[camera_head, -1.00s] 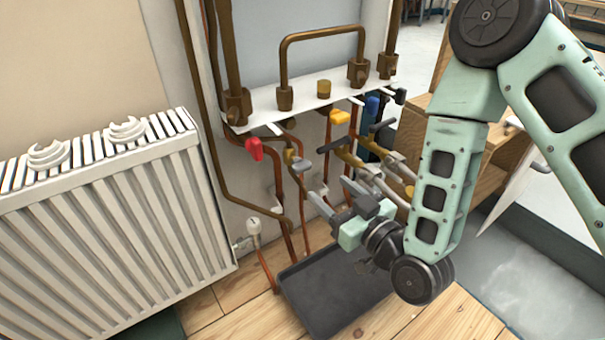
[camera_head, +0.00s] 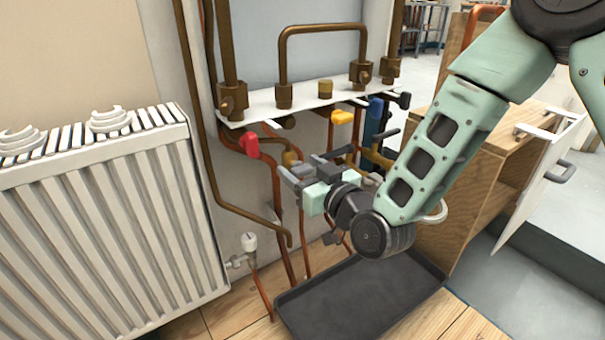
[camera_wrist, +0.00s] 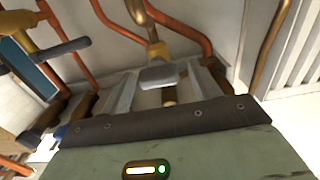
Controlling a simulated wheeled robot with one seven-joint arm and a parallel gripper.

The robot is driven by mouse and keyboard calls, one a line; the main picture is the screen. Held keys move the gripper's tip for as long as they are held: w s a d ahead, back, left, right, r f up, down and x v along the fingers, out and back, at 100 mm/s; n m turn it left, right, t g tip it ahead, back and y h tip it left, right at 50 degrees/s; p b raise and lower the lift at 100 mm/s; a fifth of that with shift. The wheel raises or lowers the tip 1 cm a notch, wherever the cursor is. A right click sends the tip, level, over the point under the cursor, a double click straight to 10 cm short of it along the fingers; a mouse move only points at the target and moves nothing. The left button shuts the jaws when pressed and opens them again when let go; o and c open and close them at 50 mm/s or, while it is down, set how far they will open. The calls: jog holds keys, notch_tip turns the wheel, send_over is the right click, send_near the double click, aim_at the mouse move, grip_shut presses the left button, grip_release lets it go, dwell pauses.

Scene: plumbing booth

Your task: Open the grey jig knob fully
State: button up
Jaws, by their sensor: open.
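The grey jig knob (camera_wrist: 158,77) shows in the wrist view below a brass valve body (camera_wrist: 155,50) on a copper pipe. My gripper (camera_wrist: 162,70) is open, with one finger on each side of the knob. I cannot tell whether either finger touches it. In the head view my gripper (camera_head: 301,168) is at the brass valve (camera_head: 290,158) under the white shelf, and its fingers mostly hide the knob there.
A red handle (camera_head: 252,145) is just left of my gripper. A dark tray (camera_head: 345,305) lies on the floor below. A white radiator (camera_head: 105,230) stands left, a wooden cabinet (camera_head: 480,190) right.

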jog(key=shift+w+a, duration=0.1)
jog(key=shift+w, duration=0.05)
jog(key=c, duration=1)
